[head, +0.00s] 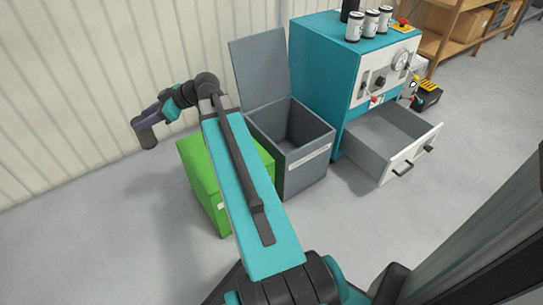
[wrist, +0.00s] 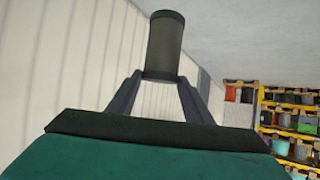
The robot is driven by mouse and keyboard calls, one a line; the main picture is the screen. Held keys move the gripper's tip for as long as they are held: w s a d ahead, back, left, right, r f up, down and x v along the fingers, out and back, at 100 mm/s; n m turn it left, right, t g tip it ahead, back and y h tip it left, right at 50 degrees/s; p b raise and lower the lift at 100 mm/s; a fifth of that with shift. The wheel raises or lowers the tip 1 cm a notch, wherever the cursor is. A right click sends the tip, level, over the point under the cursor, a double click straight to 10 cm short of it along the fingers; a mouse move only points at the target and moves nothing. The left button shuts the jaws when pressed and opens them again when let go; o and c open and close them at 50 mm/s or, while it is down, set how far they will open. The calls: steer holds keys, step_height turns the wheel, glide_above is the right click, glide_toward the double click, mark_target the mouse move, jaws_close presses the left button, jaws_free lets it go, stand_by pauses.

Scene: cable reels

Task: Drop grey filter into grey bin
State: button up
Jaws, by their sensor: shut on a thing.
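My gripper (wrist: 160,79) is shut on the grey filter (wrist: 165,45), a dark grey cylinder that stands out beyond the fingertips in the wrist view. In the head view my gripper (head: 150,115) is at the far left, in front of the ribbed wall, with the filter (head: 147,138) at its end. The grey bin (head: 307,165) stands on the floor right of my arm, with its lid (head: 259,65) raised and its top open. The gripper is well to the left of the bin and apart from it.
A green bin (head: 202,185) stands left of the grey bin, partly behind my arm. A teal cabinet (head: 325,55) with white canisters on top has an open drawer (head: 388,150) to the right. Shelves (head: 455,30) stand at the back. Floor in front is clear.

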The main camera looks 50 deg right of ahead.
steer(key=s+d+f+m+t+h, duration=0.1)
steer(key=s+d+m+h, duration=0.1)
steer(key=d, duration=0.8)
steer(key=s+d+f+m+h, duration=0.1)
steer(key=s+d+m+h, duration=0.15)
steer(key=d, duration=0.65)
steer(key=s+d+f+m+t+h, duration=0.1)
steer(key=s+d+f+h, duration=0.1)
steer(key=d, duration=0.8)
steer(key=s+d+f+m+h, duration=0.1)
steer(key=s+d+m+h, duration=0.1)
steer(key=s+d, duration=0.6)
steer(key=s+d+f+m+h, duration=0.2)
steer(key=s+d, duration=0.6)
steer(key=d, duration=0.6)
steer(key=shift+s+m+h, duration=0.3)
steer(key=shift+m+h, duration=0.05)
steer(key=shift+m, duration=0.3)
steer(key=shift+f, duration=0.25)
steer(key=shift+f+b, duration=0.65)
steer(key=shift+f, duration=2.15)
steer(key=o, duration=1.6)
steer(key=shift+c, duration=0.2)
steer(key=shift+s+a, duration=0.1)
